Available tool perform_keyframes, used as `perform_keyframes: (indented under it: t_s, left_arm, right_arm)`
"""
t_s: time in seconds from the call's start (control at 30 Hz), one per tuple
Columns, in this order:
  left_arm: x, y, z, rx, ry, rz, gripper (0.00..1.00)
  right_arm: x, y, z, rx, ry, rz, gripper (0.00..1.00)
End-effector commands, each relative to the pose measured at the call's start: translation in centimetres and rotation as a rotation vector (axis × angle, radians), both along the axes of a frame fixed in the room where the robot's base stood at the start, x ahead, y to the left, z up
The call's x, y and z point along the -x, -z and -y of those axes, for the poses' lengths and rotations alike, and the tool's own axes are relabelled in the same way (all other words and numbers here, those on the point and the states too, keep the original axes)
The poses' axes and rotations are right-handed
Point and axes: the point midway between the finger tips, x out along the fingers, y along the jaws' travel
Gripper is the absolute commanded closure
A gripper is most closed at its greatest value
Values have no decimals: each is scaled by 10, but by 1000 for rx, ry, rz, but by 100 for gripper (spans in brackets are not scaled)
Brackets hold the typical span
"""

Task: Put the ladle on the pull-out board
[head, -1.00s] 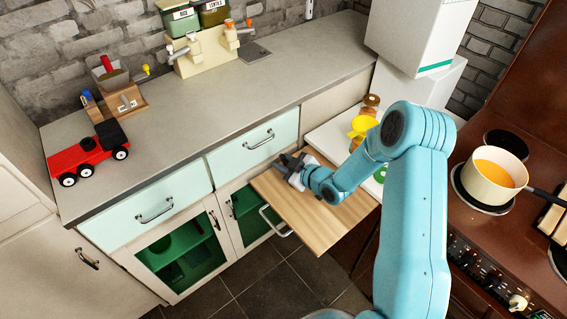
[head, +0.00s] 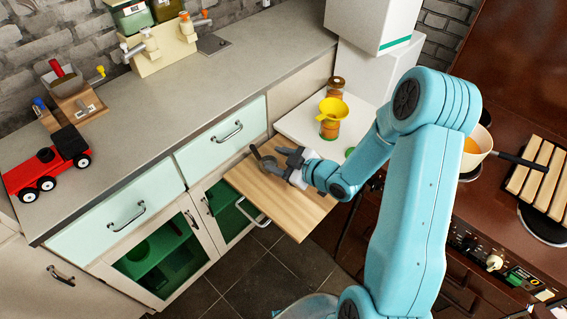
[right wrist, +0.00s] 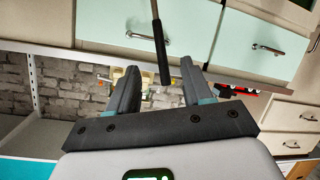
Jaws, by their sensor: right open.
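The pull-out board (head: 262,199), a light wooden slab, sticks out below the counter. My right gripper (head: 278,158) is over the board's far part, open. In the right wrist view the ladle (right wrist: 162,58), with a black handle end and thin metal shaft, shows between and beyond the open fingertips (right wrist: 155,85). No closed grip on it shows. In the head view a small dark curved shape (head: 267,163) at the fingertips looks like part of the ladle. I cannot tell whether it rests on the board. My left gripper is not in view.
A yellow funnel on a jar (head: 332,112) stands on the white surface right of the board. The stove holds a pot (head: 474,150) and a slatted wooden rack (head: 537,172). A red toy truck (head: 47,165) is on the counter. The board's near part is clear.

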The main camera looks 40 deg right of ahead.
Motion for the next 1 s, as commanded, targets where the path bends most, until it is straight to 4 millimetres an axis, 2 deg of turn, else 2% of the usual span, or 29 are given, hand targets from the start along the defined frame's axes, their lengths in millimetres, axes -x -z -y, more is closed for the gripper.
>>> perform_keyframes:
  t_s: [0.17,0.23,0.27,0.37,0.4,0.47,0.5,0.6,0.63,0.7,0.8,1.0]
  left_arm:
    - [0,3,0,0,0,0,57]
    - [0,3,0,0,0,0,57]
    - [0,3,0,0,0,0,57]
    - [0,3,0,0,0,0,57]
    - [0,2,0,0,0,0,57]
    - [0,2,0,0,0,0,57]
    - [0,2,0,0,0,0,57]
    - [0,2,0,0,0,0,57]
    - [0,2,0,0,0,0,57]
    - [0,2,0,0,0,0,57]
    - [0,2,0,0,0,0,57]
    - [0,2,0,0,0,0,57]
  right_arm:
    - [17,-3,0,-11,2,-11,50]
    - [16,12,-15,-72,11,-71,50]
    - [15,24,-27,-118,20,-118,50]
    - [25,81,-86,-307,75,-372,50]
    - [37,105,-114,-376,104,-500,50]
    - [62,135,-152,-457,157,-689,50]
    - [81,151,-174,-496,195,-809,50]
    - [130,178,-215,-543,295,-1057,50]
    - [143,183,-224,-547,321,-1115,50]
    - [166,189,-236,-552,374,-1212,50]
    - [180,192,-243,-552,413,-1273,50]
    - [181,193,-243,-554,419,-1275,50]
